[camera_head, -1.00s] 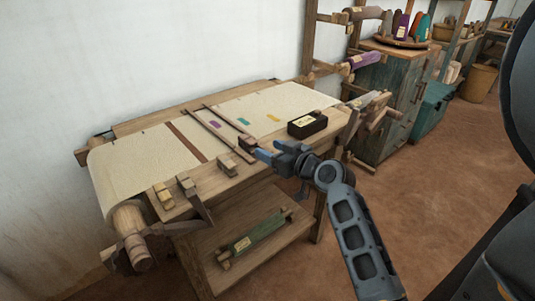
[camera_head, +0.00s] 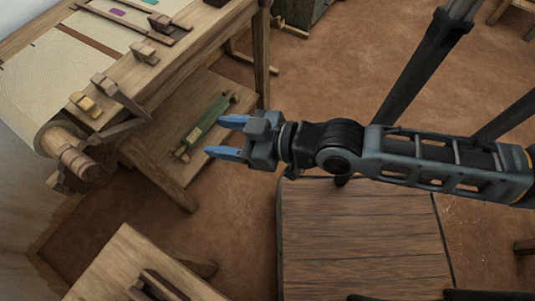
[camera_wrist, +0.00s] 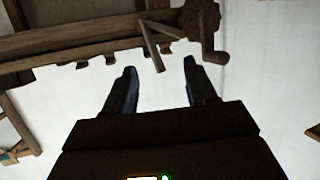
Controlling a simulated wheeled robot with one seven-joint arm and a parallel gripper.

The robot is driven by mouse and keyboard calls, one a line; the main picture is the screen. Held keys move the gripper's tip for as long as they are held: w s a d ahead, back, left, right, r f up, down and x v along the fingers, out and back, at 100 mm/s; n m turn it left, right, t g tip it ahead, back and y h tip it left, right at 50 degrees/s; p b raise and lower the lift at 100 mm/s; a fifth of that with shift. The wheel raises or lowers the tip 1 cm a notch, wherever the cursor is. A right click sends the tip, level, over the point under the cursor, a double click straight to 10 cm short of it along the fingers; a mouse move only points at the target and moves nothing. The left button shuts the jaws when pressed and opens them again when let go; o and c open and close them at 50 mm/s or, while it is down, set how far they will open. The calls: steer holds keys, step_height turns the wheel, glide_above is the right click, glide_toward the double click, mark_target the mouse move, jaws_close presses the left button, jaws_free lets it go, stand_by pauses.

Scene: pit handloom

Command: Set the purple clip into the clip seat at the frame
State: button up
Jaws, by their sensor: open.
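A small flat purple piece (camera_head: 117,12) lies on the cloth of the loom (camera_head: 60,70) at the top left of the head view. I cannot tell whether it is the purple clip or a mark on the cloth. Small wooden blocks, one of them (camera_head: 143,52), sit along the loom's front edge. I cannot tell which part is the clip seat. My gripper (camera_head: 226,138) is open and empty, its blue fingers apart, in front of the loom.
A green roller (camera_head: 208,125) lies on the loom's lower shelf, behind my fingers in the picture. A dark plank-topped surface (camera_head: 360,240) is below my arm. A pale wooden bench (camera_head: 120,262) stands at the lower left. Brown floor (camera_head: 235,230) is clear between them.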

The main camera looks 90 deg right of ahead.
steer(key=s+a+r+n+y, duration=0.2)
steer(key=s+a+r+y, duration=0.2)
steer(key=s+a+r, duration=0.2)
steer(key=shift+s+a+r+n+t, duration=0.15)
steer(key=shift+s+a+n+t, duration=0.25)
steer(key=shift+s+a, duration=0.5)
stand_by(0.8)
